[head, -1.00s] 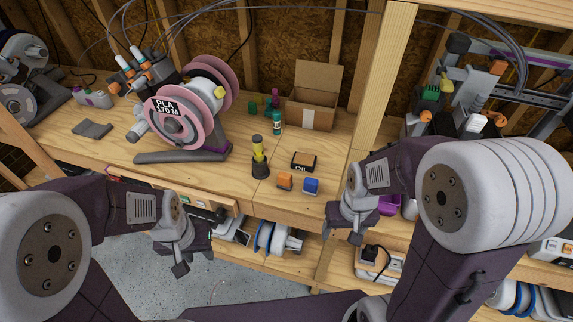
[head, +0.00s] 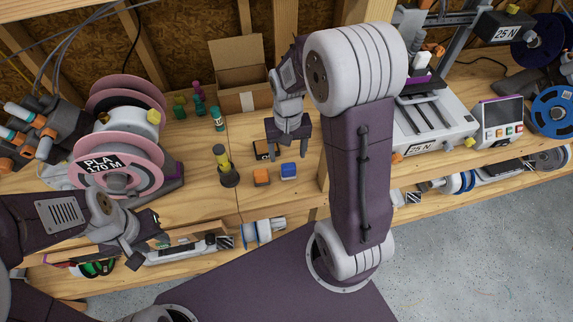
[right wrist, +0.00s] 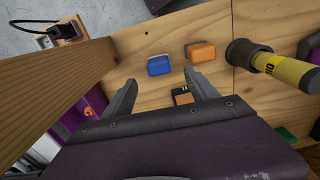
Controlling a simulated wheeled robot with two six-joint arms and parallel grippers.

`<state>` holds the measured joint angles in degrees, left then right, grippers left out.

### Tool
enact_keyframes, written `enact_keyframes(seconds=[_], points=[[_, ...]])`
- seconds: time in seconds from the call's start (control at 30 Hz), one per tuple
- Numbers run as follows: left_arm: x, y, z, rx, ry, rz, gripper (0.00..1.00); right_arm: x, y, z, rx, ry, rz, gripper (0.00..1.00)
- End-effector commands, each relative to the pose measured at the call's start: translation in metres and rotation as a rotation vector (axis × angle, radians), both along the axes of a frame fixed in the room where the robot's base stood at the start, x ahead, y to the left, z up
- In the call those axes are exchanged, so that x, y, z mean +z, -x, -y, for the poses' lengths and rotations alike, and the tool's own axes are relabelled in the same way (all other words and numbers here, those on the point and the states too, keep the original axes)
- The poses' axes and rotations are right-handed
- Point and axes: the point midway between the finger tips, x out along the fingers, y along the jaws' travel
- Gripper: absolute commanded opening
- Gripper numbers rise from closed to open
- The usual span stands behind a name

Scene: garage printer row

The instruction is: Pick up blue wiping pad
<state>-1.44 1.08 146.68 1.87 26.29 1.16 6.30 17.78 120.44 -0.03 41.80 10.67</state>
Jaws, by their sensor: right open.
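The blue wiping pad (head: 289,170) is a small blue block lying on the wooden bench near its front edge. It also shows in the right wrist view (right wrist: 159,65), just beyond the fingertips. My right gripper (head: 288,152) is open and empty above the bench, pointing down, a little behind the pad in the head view. In the right wrist view its two fingers (right wrist: 161,80) are spread, with the pad apart from them. My left gripper (head: 138,245) is low at the left, near the bench's front edge; its jaw opening is unclear.
An orange block (head: 262,177) lies left of the pad. A black and orange box (head: 261,150) is partly hidden by my right gripper. A yellow and black tube (head: 225,168) stands further left. A wooden post (right wrist: 50,90) rises on the pad's other side. A cardboard box (head: 240,80) stands behind.

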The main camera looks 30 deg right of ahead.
Motion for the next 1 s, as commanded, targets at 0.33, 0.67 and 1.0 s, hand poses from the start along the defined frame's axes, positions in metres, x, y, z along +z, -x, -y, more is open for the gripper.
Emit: enact_keyframes(seconds=[0.33, 0.67, 1.0], points=[[-0.003, 0.000, 0.000, 0.000, 0.000, 0.000, 0.36, -0.039, 0.000, 0.000, 0.001, 0.000, 0.000, 0.67], [-0.005, 0.000, 0.000, 0.000, 0.000, 0.000, 0.36, -0.086, 0.001, 0.005, 0.001, -0.001, -0.004, 0.67], [-0.005, 0.000, 0.000, 0.000, 0.000, 0.000, 0.36, -0.090, 0.000, 0.005, 0.001, -0.001, 0.001, 0.48]])
